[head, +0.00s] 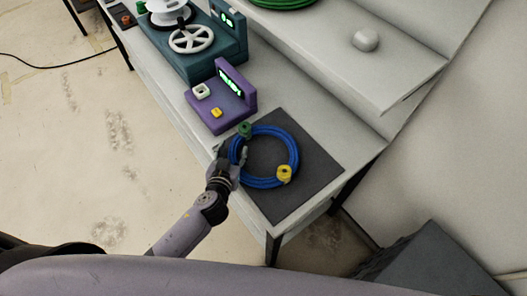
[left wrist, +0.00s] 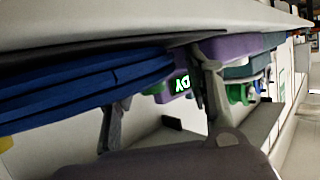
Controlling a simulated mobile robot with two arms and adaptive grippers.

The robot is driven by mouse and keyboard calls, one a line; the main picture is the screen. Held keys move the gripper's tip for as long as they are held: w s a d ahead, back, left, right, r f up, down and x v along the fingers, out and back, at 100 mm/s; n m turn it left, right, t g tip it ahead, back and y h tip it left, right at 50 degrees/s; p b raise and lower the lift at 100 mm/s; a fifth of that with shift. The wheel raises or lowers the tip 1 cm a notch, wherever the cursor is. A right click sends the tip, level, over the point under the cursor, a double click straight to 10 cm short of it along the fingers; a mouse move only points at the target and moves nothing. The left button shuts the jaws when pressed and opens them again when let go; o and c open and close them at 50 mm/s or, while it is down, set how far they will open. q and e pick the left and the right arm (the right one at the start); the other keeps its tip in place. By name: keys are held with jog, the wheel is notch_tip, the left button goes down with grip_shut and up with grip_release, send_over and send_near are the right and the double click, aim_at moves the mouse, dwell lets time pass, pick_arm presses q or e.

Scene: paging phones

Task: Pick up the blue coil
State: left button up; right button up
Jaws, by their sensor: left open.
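The blue coil (head: 294,153) lies flat on a dark mat (head: 305,140) at the near end of the white bench. A green connector (head: 244,130) and a yellow connector (head: 284,174) sit on its ring. My left gripper (head: 233,152) is open at the coil's left side, close to its rim. In the left wrist view, which is upside down, the coil (left wrist: 80,88) reaches between the spread fingers of the gripper (left wrist: 166,84). I cannot tell whether a finger touches it. My right gripper is not in view.
A purple device (head: 216,107) with a green display stands just beyond the mat. A teal machine (head: 205,52) with white wheels is farther along. A raised white shelf (head: 400,65) holds a green coil (head: 283,3) and a pale lump (head: 365,40). The floor left of the bench is mostly open.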

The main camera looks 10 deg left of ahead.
pick_arm(q)
jog(key=shift+c, duration=0.4)
jog(key=shift+w, duration=0.1)
grip_shut()
jog(key=shift+d, duration=0.1)
dwell(0.6)
